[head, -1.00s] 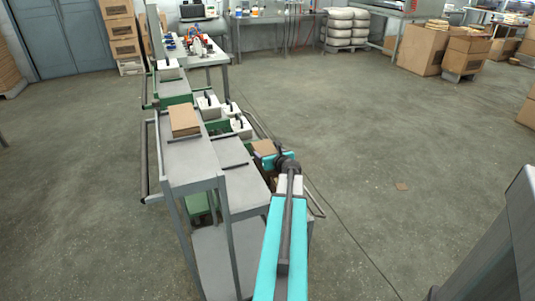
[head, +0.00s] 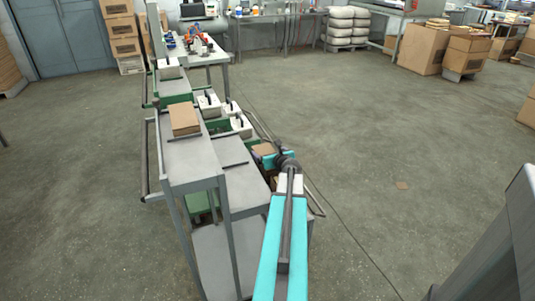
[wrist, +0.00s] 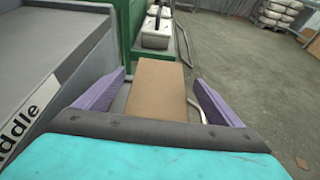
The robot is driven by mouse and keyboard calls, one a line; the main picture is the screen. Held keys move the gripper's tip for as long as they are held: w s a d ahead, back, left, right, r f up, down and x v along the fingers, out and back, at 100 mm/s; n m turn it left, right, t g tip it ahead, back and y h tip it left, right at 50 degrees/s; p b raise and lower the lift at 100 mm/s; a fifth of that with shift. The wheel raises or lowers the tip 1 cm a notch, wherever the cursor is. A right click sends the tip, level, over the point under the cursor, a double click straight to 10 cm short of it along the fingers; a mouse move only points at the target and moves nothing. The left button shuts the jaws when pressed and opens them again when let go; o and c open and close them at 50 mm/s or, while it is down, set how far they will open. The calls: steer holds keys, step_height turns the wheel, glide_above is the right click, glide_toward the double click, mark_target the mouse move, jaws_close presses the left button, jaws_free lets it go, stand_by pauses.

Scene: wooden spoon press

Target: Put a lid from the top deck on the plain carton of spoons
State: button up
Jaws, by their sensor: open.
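A flat brown cardboard stack (head: 184,117), which looks like the lids, lies on the grey top deck (head: 190,160). My gripper (head: 262,155) is beyond the right side of the lower deck, low beside the stand. In the wrist view, my gripper (wrist: 160,100) has its two purple fingers spread wide. A plain brown cardboard piece (wrist: 157,88) lies between and beyond them, with gaps on both sides. I cannot tell whether it is a bare lid or the closed top of a carton. No spoons show.
A deck labelled "Middle" (wrist: 35,110) stands close on the left of the wrist view. White boxes with black handles (head: 208,103) sit in green holders behind. A tubular rail (head: 300,180) runs along the stand's right side. The floor to the right is mostly clear.

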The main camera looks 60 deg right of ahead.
steer(key=shift+r, duration=0.45)
steer(key=v, duration=1.2)
steer(key=shift+p, duration=0.4)
